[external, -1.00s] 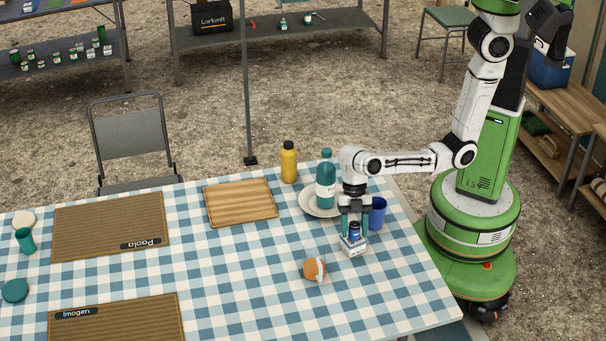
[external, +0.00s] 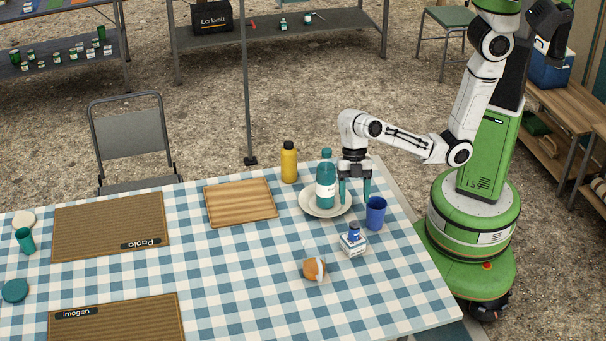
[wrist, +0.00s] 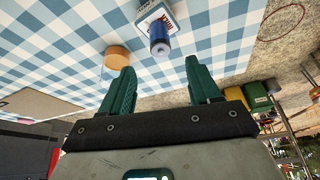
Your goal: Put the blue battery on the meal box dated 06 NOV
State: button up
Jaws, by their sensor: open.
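The blue battery (external: 354,231) stands upright on top of a small white and blue meal box (external: 352,246) near the right end of the table. The box's date is too small to read in the external view. In the wrist view the battery (wrist: 159,42) also shows on the box (wrist: 152,14), whose print is partly hidden. My gripper (external: 355,194) is open and empty, above and behind the battery, apart from it. Its green fingers (wrist: 162,82) are spread in the wrist view with nothing between them.
A blue cup (external: 376,213) stands right of the box. A teal bottle (external: 325,180) stands on a plate (external: 310,205) close left of my gripper. An orange and white round thing (external: 314,269) lies in front. A wooden board (external: 240,203) and yellow bottle (external: 289,162) are further left.

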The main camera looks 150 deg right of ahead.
jog(key=s+a+f+m+g+h, duration=0.1)
jog(key=s+a+f+m, duration=0.1)
jog(key=s+a, duration=0.3)
jog(key=s+a+f+m+g+h, duration=0.1)
jog(key=s+a+m, duration=0.4)
jog(key=a, duration=0.7)
jog(key=shift+s+a+f+g+h, duration=0.3)
jog(key=shift+s+f+g+h, duration=0.1)
jog(key=shift+s+f, duration=0.1)
